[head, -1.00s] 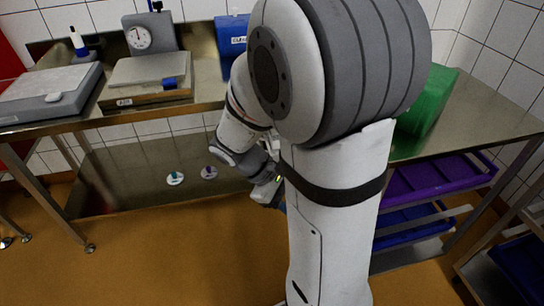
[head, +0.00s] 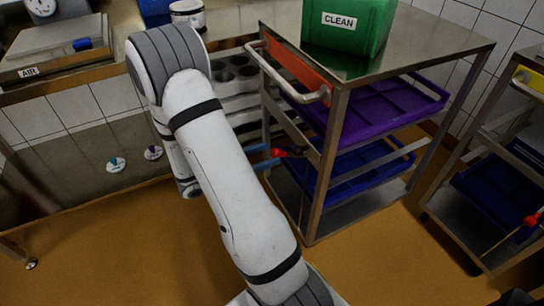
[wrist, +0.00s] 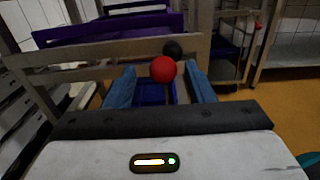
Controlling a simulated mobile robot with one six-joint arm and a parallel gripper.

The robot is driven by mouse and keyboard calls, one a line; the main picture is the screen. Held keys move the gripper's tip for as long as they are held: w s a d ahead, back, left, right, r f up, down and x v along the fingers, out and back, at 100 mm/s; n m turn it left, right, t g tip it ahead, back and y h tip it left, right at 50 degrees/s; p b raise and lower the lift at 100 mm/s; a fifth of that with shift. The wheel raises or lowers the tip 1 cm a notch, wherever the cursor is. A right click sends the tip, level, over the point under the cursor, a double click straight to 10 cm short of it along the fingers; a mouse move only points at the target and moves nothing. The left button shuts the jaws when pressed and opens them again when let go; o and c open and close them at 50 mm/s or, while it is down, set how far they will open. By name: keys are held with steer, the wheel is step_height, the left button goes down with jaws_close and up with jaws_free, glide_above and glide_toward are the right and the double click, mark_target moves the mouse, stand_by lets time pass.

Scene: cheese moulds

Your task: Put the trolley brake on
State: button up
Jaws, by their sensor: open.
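The trolley (head: 326,135) has steel posts, an orange end panel (head: 298,66) and a bent handle bar. A red ball knob (head: 279,152) sits at its near side, level with the blue lower tray. In the wrist view my gripper (wrist: 160,76) shows gaps at both sides. I cannot tell whether the knob is fully between the fingertips. The brake's lever is mostly hidden.
A green box marked CLEAN (head: 345,24) stands on the trolley, with a purple tray (head: 372,100) and a blue tray (head: 345,168) below. A second trolley with a yellow panel (head: 528,80) and red knob (head: 531,219) stands at right. Open floor lies between them.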

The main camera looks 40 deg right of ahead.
mark_target(275, 151)
steer(key=shift+x, duration=1.7)
steer(key=shift+r, duration=0.1)
jaws_close()
